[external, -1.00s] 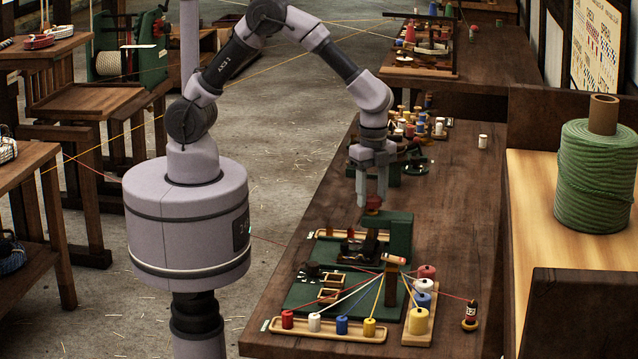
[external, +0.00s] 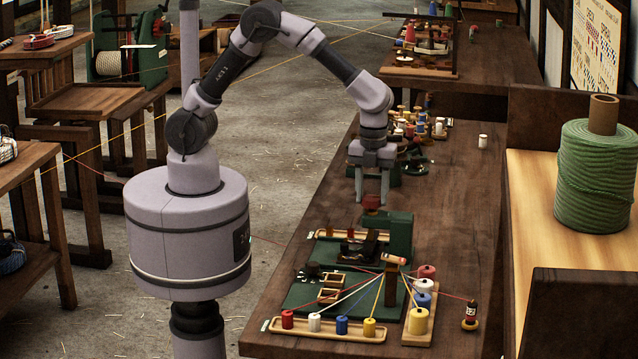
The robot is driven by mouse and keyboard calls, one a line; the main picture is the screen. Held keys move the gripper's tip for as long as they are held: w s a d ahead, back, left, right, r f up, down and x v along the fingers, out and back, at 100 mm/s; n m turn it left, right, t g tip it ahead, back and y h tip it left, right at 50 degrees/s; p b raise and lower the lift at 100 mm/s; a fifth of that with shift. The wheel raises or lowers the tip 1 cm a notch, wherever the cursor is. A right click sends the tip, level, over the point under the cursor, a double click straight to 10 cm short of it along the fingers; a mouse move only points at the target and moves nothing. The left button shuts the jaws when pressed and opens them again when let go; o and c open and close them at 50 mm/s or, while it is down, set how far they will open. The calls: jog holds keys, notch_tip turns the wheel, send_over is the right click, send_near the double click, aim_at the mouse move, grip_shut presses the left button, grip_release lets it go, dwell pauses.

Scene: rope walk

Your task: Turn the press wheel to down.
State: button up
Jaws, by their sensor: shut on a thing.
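The press (external: 400,236) is a dark green block on the long wooden bench. The fine contact and the wheel's turn angle are too small to tell. In front of the press is a green base with a dark mechanism (external: 358,248) and a tray of small bobbins.
Coloured threads run from a wooden post (external: 391,285) to several spools on the bench front. A rack of bobbins (external: 425,128) stands behind my gripper. A large green rope spool (external: 597,175) stands at right. The bench is clear right of the press.

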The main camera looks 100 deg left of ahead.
aim_at(372, 198)
jog(key=shift+m, duration=0.6)
jog(key=o, duration=1.4)
notch_tip(372, 198, up, 18)
jog(key=p, duration=0.6)
jog(key=shift+f, duration=0.25)
